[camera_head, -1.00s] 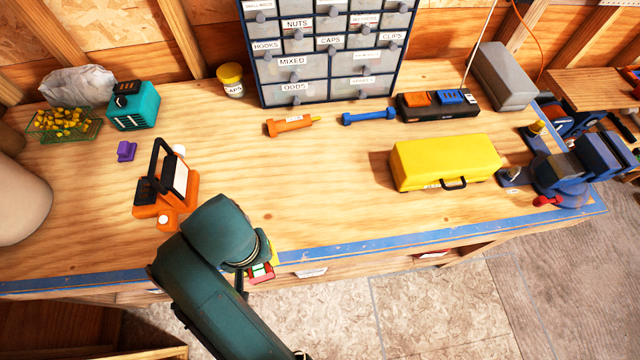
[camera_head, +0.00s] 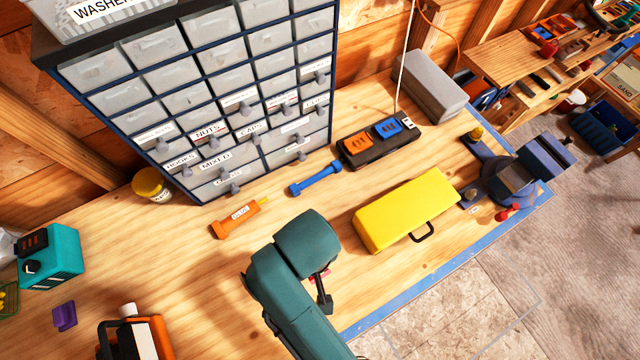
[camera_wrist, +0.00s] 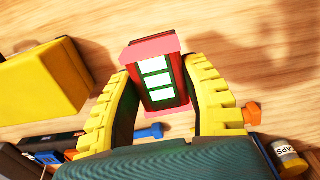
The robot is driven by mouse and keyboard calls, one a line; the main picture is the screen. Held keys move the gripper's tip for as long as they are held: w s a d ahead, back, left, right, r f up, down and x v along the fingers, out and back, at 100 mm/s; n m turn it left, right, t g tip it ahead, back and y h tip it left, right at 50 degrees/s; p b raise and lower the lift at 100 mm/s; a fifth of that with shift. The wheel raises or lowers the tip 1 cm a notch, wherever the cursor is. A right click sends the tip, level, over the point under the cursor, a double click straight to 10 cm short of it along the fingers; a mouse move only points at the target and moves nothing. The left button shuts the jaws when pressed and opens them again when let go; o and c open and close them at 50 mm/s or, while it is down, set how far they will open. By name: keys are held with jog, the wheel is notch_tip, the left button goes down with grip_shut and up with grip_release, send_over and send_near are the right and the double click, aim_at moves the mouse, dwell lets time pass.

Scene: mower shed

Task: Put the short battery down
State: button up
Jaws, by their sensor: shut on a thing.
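The short battery (camera_wrist: 157,90) is a small red and dark green block with white panels. In the wrist view it stands between the two yellow toothed fingers of my gripper (camera_wrist: 162,68), which is shut on it. In the head view my arm hides nearly all of my gripper (camera_head: 322,292); only a dark finger part and a sliver of red show, over the bench left of the yellow case. I cannot tell whether the battery touches the wood.
The yellow case (camera_head: 405,210) is close on the right. An orange tool (camera_head: 233,224), a blue tool (camera_head: 315,179) and a black charger (camera_head: 378,150) lie behind, before the drawer cabinet (camera_head: 205,100). Bare bench (camera_head: 200,285) is on the left. The blue front edge (camera_head: 400,298) is near.

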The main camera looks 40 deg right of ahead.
jog(key=shift+s+d+p, duration=0.3)
jog(key=shift+s+p, duration=0.05)
jog(key=shift+s, duration=0.55)
jog(key=shift+s+d+f, duration=0.1)
jog(key=shift+s+f, duration=0.05)
jog(key=shift+f, duration=0.05)
notch_tip(320, 180, down, 10)
jog(key=shift+r, duration=0.2)
jog(key=o, duration=1.2)
jog(key=shift+f, duration=0.2)
jog(key=shift+r, duration=0.1)
